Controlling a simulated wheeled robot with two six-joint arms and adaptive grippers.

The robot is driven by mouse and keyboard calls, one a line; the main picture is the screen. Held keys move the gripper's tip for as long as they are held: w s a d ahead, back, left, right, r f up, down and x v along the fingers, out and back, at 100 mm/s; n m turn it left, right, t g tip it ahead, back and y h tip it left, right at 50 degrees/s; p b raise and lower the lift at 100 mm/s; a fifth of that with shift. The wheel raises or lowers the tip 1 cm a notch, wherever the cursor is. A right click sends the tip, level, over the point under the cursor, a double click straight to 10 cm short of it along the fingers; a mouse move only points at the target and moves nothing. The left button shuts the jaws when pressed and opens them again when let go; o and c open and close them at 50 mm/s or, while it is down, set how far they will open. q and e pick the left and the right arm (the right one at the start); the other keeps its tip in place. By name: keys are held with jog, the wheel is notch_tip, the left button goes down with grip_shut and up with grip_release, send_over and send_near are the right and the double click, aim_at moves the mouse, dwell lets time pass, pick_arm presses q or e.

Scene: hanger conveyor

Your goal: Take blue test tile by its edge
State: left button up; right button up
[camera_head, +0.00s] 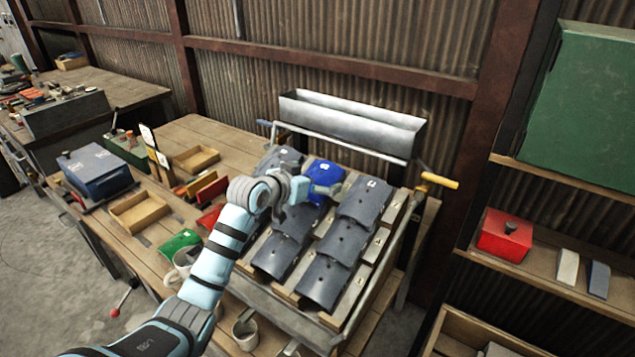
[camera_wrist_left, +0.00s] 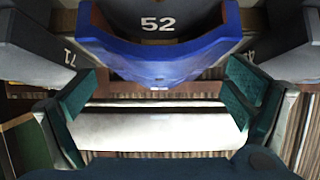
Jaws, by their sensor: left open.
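The blue test tile (camera_head: 325,171) lies in the upper row of a sloped rack, between grey tiles. In the left wrist view the blue tile (camera_wrist_left: 160,62) fills the top middle, with a curved edge facing me and a white mark on it. My left gripper (camera_head: 318,189) is at the tile, its arm covering part of the rack. In the left wrist view the green-padded fingers (camera_wrist_left: 160,108) are wide apart, one on each side below the tile's edge, with nothing held between them. I cannot tell whether a finger touches it. My right gripper is not in view.
Grey numbered tiles (camera_head: 364,201) sit close around the blue one. A metal trough (camera_head: 350,122) stands behind the rack, and a bar with a yellow handle (camera_head: 439,180) is at its right. Small wooden trays (camera_head: 139,212) and a blue box (camera_head: 95,170) lie on the left.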

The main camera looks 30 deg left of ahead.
pick_arm(q)
jog(key=c, duration=1.4)
jog(key=shift+r, duration=0.15)
